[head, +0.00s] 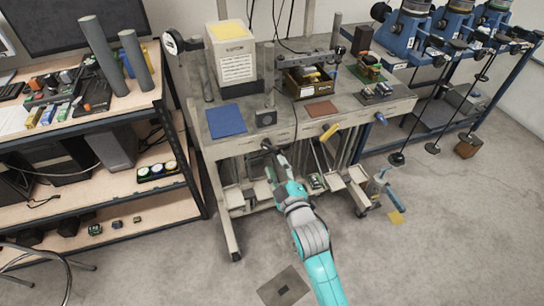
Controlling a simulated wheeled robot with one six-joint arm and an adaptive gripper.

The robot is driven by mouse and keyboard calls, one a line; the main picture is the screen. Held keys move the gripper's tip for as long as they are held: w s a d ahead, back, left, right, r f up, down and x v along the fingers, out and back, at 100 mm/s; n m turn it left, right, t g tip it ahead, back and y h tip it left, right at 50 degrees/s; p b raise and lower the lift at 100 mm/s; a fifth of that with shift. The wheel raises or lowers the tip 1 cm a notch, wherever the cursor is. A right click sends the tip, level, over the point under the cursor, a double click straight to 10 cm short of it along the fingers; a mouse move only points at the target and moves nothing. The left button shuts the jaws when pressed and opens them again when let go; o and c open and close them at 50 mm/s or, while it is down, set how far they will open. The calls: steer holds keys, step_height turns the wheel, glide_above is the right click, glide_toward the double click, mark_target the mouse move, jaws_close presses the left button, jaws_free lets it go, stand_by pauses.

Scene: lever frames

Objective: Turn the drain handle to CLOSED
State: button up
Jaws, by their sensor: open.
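Three coloured handles show in the head view, and I cannot read which one is the drain handle. A yellow handle (329,132) sticks out from the front edge of the workbench, slanting up to the right. A short blue handle (380,118) is on the same edge further right. A longer blue handle (394,199) is low down on a grey fitting at the bench's right leg, above a yellow floor patch. My gripper (267,146) is open and small in view, at the bench's front edge, left of and apart from all three handles. Its fingertips are hard to make out.
The workbench (228,149) carries a white box (231,55), a blue mat (226,120) and a brown-red mat (321,109). A shelf unit (150,98) stands left. Blue machines (408,28) with hanging dark rods stand right. The front floor is mostly clear.

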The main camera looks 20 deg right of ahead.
steer(key=shift+s, duration=1.75)
steer(key=s+f+m+g, duration=0.1)
steer(key=s+f+m, duration=0.15)
steer(key=s, duration=0.85)
steer(key=s+f+m+g, duration=0.15)
steer(key=s+f, duration=0.25)
steer(key=s, duration=0.7)
steer(key=s+r+m, duration=0.2)
steer(key=s, duration=0.7)
steer(key=s+r+m, duration=0.2)
steer(key=s+m, duration=0.1)
steer(key=s, duration=0.7)
steer(key=shift+s+r+g, duration=0.25)
steer(key=shift+r+g, duration=0.1)
steer(key=shift+r, duration=0.05)
steer(key=shift+d, duration=0.1)
